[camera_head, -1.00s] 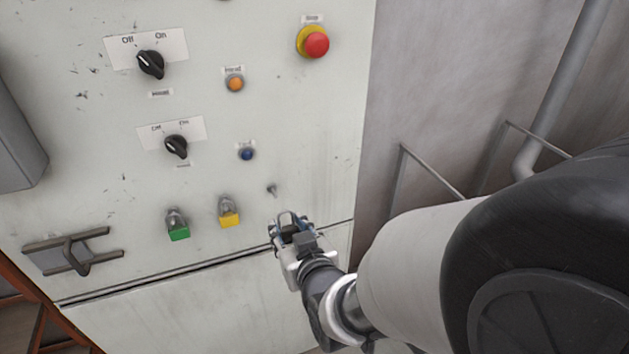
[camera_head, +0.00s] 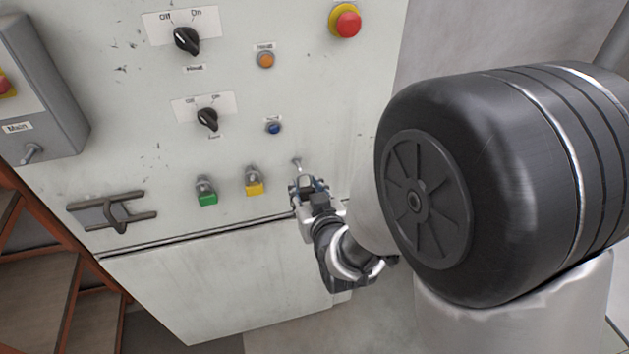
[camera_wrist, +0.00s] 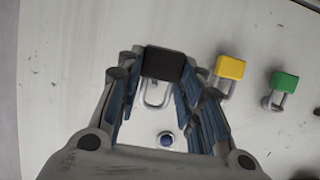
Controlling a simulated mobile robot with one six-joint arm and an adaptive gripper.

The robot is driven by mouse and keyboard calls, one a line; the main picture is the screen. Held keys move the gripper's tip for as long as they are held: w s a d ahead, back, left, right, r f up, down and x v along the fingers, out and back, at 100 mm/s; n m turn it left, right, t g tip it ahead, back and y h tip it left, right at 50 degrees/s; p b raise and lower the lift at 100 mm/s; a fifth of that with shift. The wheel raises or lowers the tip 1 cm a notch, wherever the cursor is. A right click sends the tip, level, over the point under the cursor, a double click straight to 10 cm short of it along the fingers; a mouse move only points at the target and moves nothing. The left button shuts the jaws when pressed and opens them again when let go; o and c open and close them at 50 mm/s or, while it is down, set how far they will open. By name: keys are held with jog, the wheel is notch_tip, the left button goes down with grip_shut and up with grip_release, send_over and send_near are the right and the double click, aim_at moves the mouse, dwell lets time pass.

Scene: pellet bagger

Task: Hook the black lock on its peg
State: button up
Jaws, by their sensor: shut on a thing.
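The black lock (camera_wrist: 164,63) is between the blue-lined fingers of my gripper (camera_head: 307,186) in the wrist view, with its silver shackle (camera_wrist: 155,96) extending down in that picture. My gripper is shut on the lock's body. In the head view my gripper hides most of the lock. A bare metal peg (camera_head: 297,163) sticks out of the panel just above and left of my fingertips. I cannot make out the peg in the wrist view, and I cannot tell whether the shackle touches it.
A yellow lock (camera_head: 254,187) and a green lock (camera_head: 207,198) hang left of my gripper. A blue button (camera_head: 273,128) sits above the peg. Dark rotary switches (camera_head: 207,119) and a handle (camera_head: 116,213) are further left. A red stop button (camera_head: 345,21) is higher up.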

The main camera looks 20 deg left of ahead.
jog(key=shift+r+x, duration=0.15)
jog(key=shift+x, duration=1.15)
jog(key=shift+r+x, duration=0.15)
jog(key=shift+x, duration=1.2)
jog(key=shift+w+a+b, duration=0.1)
jog(key=shift+b, duration=0.25)
jog(key=o, duration=1.2)
jog(key=shift+c, duration=0.2)
